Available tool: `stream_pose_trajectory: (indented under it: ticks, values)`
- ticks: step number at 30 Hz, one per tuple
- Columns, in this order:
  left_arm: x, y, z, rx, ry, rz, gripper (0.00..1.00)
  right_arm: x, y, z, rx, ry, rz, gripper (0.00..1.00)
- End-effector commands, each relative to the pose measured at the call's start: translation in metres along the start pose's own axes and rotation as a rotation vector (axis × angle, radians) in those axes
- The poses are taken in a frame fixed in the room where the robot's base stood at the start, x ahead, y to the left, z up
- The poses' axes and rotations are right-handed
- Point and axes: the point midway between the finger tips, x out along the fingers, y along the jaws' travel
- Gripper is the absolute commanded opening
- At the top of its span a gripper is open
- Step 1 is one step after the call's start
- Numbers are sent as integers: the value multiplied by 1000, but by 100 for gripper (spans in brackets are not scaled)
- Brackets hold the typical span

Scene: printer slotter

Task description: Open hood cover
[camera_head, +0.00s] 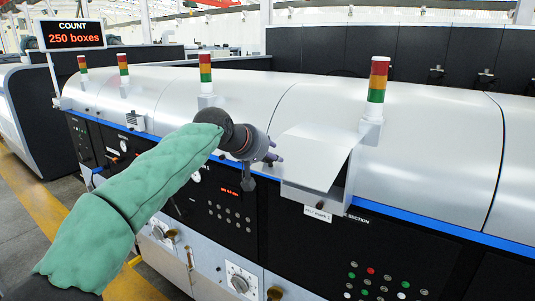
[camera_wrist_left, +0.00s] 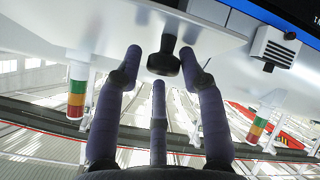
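The silver curved hood cover (camera_head: 262,92) lies down over the machine, above a blue edge strip. My left arm, in a green sleeve, reaches to its lower front edge. My left gripper (camera_head: 275,158) is in front of the hood there. A dark knob-shaped handle (camera_head: 248,180) sticks out just below the gripper. In the left wrist view the dark handle (camera_wrist_left: 163,62) sits between the spread purple fingertips of the left gripper (camera_wrist_left: 160,72). The fingers are open, with gaps around the knob; contact is not clear. The right gripper is not in view.
Signal towers (camera_head: 377,82) stand along the hood line, another (camera_head: 205,75) behind my arm. Black control panels (camera_head: 400,250) with buttons are below. A count sign (camera_head: 72,35) reads 250 boxes.

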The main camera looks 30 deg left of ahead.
Motion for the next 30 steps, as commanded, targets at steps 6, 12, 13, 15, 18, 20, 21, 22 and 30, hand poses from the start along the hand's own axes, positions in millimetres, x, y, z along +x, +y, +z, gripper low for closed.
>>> stream_pose_trajectory:
  ticks: [6,12,13,15,18,20,21,22,30]
  values:
    - [-7,2,-2,-1,4,6,34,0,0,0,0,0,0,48]
    - [-36,2,-2,-2,6,7,34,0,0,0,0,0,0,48]
    - [-42,2,-2,-2,6,7,34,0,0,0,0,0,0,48]
    - [-57,1,-3,-2,5,6,34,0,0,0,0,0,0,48]
    - [-76,0,-2,-1,4,5,34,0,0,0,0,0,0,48]
    - [-86,0,-2,-1,3,4,34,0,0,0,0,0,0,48]
    - [-92,-1,-2,-1,2,3,34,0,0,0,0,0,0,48]
    - [-96,-1,-2,-1,2,3,34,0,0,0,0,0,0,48]
    - [-117,-2,-2,-1,-1,1,34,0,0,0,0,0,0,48]
